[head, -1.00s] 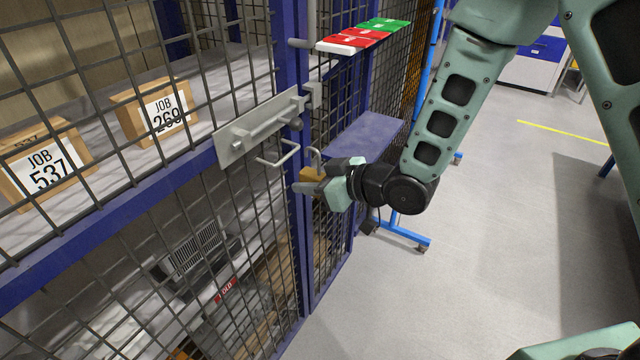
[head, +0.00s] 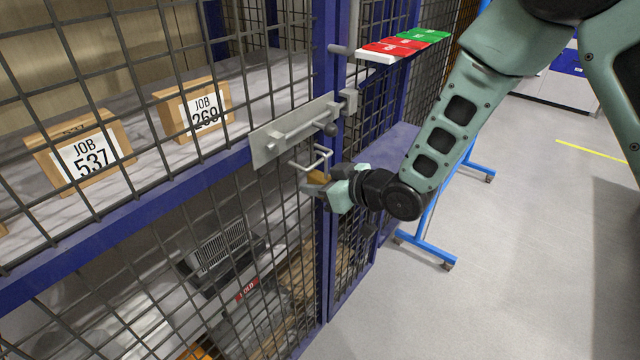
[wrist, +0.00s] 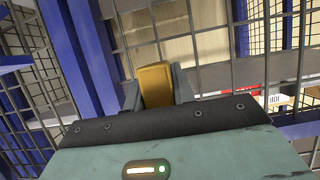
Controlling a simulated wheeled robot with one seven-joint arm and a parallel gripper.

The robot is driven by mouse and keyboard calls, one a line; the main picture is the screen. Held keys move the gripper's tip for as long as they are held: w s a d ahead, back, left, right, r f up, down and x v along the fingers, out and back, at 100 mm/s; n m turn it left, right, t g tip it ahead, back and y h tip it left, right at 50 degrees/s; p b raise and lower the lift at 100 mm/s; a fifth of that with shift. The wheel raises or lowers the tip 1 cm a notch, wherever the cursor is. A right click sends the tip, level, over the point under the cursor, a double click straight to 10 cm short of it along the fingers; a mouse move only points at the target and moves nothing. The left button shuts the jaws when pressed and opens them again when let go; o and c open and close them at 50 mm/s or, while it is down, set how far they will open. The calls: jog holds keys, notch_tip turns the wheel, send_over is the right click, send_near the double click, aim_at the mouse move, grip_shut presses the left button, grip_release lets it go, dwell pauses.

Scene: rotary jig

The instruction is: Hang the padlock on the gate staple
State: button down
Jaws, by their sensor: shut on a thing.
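My gripper (head: 318,188) is shut on the padlock (head: 317,177), a small brass-coloured body. In the wrist view the padlock (wrist: 156,85) stands between the two grey fingers, with its yellow body facing the camera. The gate staple (head: 312,160) is a grey bent bar that sticks out below the bolt plate on the gate. The padlock is right at the lower end of the staple in the head view. The shackle cannot be made out now, so I cannot tell whether it is around the staple or only beside it.
The bolt plate (head: 290,132) is on the mesh gate beside a blue post (head: 327,60). Wooden JOB boxes (head: 80,155) stand behind the mesh. Open floor (head: 520,230) lies to the right.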

jog(key=shift+f, duration=0.25)
jog(key=c, duration=1.1)
grip_release()
jog(key=shift+d, duration=0.1)
jog(key=p+v, duration=0.7)
jog(key=v, duration=1)
jog(key=shift+s+r, duration=0.1)
